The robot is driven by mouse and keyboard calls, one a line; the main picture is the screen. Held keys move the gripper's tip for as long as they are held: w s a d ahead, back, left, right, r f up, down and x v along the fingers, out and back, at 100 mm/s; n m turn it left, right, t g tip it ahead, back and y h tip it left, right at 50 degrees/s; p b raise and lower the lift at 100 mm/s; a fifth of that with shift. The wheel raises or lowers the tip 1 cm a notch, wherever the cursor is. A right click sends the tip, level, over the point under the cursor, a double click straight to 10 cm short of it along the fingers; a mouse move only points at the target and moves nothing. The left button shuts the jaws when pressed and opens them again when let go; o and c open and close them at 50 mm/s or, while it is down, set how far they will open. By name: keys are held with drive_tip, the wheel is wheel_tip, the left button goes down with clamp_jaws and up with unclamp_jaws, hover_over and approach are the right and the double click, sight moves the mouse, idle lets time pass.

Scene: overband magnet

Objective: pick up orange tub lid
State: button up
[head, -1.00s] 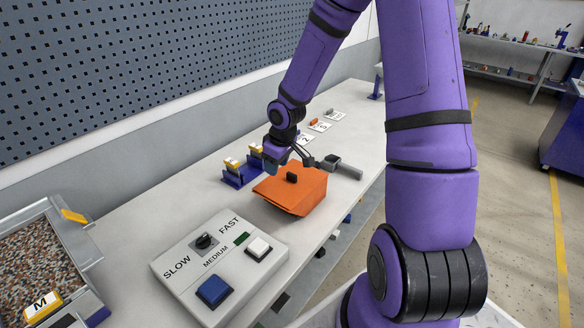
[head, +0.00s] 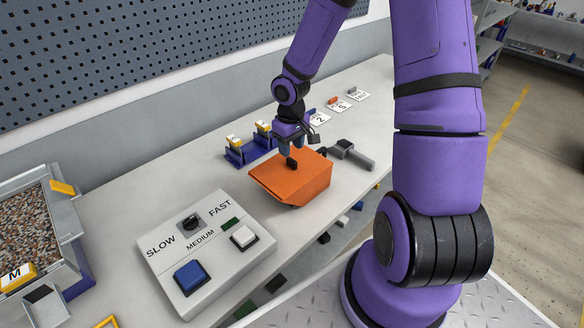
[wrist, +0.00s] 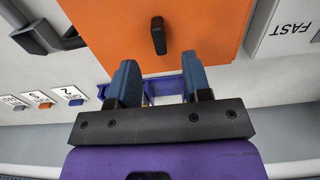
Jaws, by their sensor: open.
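The orange tub lid (head: 290,177) covers a box-shaped tub on the bench and has a small black knob (head: 291,163) on top. In the wrist view the orange lid (wrist: 175,30) fills the upper middle, with its black knob (wrist: 158,36) sticking up. My gripper (head: 288,150) is at the far side of the lid, close to the knob. In the wrist view my gripper (wrist: 158,82) has its two blue fingers apart with nothing between them. The knob lies just beyond the fingertips, roughly centred between them.
A control box (head: 205,255) with a dial and buttons stands in front of the tub. A grey and black tool (head: 350,155) lies to its right. A blue rack (head: 249,148) with yellow-topped items is behind left. A gravel tray (head: 35,230) is at far left.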

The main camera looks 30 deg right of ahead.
sight(292, 160)
drive_tip(key=shift+s+f, duration=0.1)
drive_tip(key=shift+f, duration=2.7)
drive_tip(key=shift+c, duration=0.4)
clamp_jaws()
